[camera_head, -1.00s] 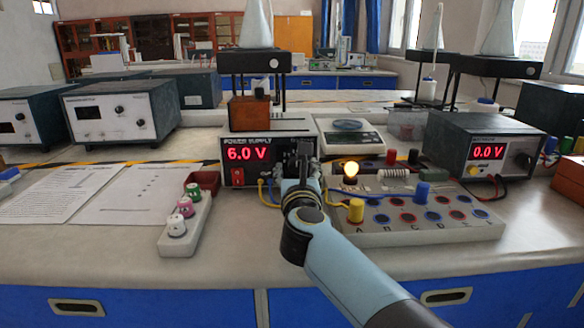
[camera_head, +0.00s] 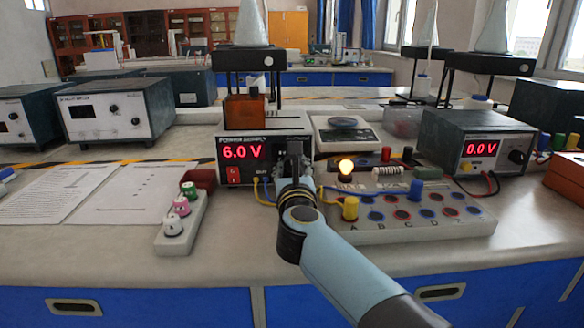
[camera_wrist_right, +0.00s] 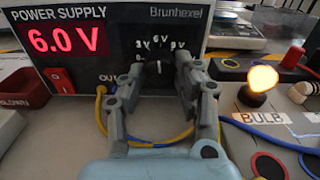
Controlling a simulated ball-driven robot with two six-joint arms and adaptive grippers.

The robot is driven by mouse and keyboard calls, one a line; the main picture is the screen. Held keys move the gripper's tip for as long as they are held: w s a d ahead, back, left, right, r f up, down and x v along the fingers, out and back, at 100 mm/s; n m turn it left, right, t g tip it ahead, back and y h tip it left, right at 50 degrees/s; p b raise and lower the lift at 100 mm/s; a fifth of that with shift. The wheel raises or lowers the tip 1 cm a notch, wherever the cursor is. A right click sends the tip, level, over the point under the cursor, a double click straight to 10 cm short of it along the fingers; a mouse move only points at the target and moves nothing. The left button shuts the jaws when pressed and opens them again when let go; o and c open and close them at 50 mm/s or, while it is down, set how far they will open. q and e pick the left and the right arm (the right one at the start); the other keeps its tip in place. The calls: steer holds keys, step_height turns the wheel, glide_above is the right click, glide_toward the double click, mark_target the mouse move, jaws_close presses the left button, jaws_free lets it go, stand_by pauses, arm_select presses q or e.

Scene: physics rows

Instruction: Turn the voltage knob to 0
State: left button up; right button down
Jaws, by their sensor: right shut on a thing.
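The power supply (camera_head: 232,172) stands in the middle of the bench, its red display (camera_wrist_right: 66,40) reading 6.0 V. Its dark voltage knob (camera_wrist_right: 159,72) shows in the right wrist view below a dial marked 0, 3 V, 6 V and 9 V. My right gripper (camera_wrist_right: 158,76) is shut on the knob, one finger on each side. The gripper (camera_head: 293,158) hides the knob in the head view. I cannot tell exactly where the knob's pointer stands. My left gripper is not in view.
A circuit board (camera_head: 440,229) with a lit bulb (camera_head: 345,167) stands just right of the supply. Yellow and blue wires (camera_wrist_right: 160,141) run below the knob. A red rocker switch (camera_wrist_right: 60,80) is to its left. A meter (camera_head: 452,139) reads 0.0 V.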

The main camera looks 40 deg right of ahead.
steer(key=n+p, duration=0.2)
steer(key=n, duration=0.1)
steer(key=shift+r, duration=0.25)
steer(key=n+p, duration=0.3)
steer(key=n, duration=0.1)
steer(key=shift+n, duration=0.4)
steer(key=n+p, duration=0.2)
steer(key=n, duration=0.1)
steer(key=shift+n+p, duration=0.3)
steer(key=shift+f+n+p, duration=0.2)
steer(key=shift+n+p, duration=0.75)
steer(key=shift+n, duration=0.85)
steer(key=c, duration=0.9)
jaws_free()
steer(key=shift+c, duration=0.2)
steer(key=v, duration=1.2)
steer(key=shift+s, duration=0.1)
